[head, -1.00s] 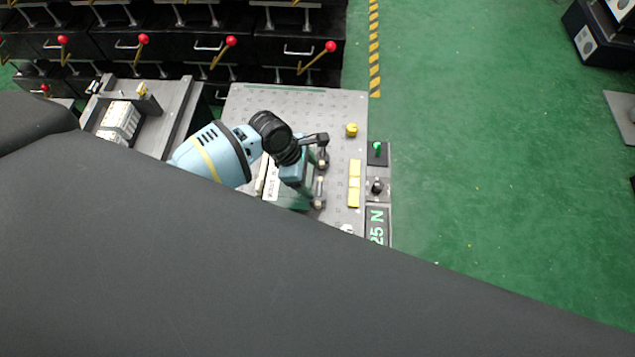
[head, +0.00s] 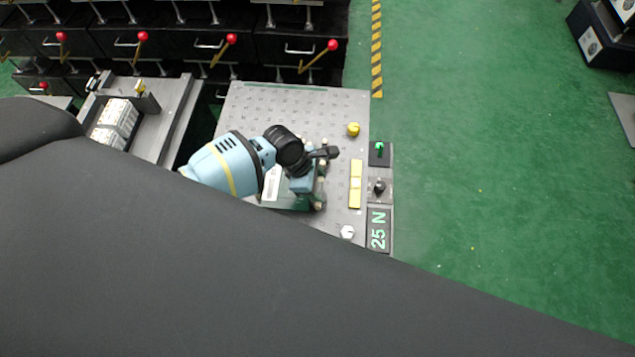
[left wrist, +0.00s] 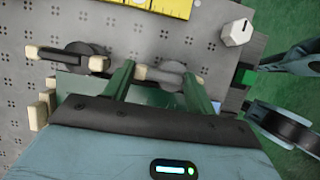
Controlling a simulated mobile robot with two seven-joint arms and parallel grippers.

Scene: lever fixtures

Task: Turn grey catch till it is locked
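The grey catch (left wrist: 172,73) shows in the left wrist view as a round grey knob with a short bar and a cream end. It lies between the two green fingers of my left gripper (left wrist: 158,78). The fingers stand apart, one on each side; whether they touch it I cannot tell. In the head view my left gripper (head: 308,188) is over the right part of the grey perforated plate (head: 270,103) and hides most of the catch. My right gripper is in neither view.
A black catch with cream ends (left wrist: 75,59) sits to the left of the grey one in the wrist view. A yellow strip (head: 355,184), a yellow knob (head: 353,129), a white knob (head: 347,232) and a "25 N" label (head: 378,230) lie nearby. Green floor is open at right.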

